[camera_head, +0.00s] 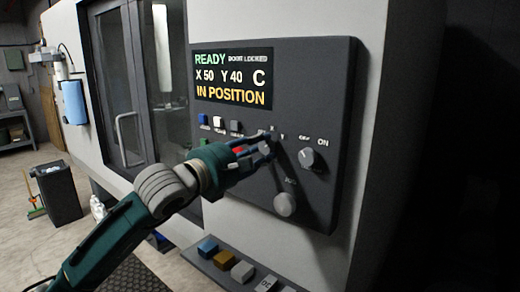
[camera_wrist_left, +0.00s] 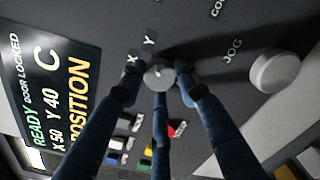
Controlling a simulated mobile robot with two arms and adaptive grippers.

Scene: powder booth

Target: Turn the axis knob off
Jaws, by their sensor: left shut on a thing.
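The axis knob (camera_wrist_left: 158,76) is a small round grey knob beside the letters X and Y on the dark control panel (camera_head: 325,100). My left gripper (camera_head: 267,146) reaches in from the left and is shut on this knob. In the left wrist view its blue fingers (camera_wrist_left: 160,82) close around the knob's sides. In the head view the fingers hide most of the knob. I cannot tell clearly which way its pointer faces. My right gripper is in neither view.
An ON-labelled knob (camera_head: 307,157) sits right of the axis knob, and a larger JOG knob (camera_head: 285,204) below. The screen (camera_head: 233,80) reads READY, DOOR LOCKED, X 50 Y 40 C, IN POSITION. Coloured buttons lie near my gripper; a key ledge (camera_head: 222,261) juts out below.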

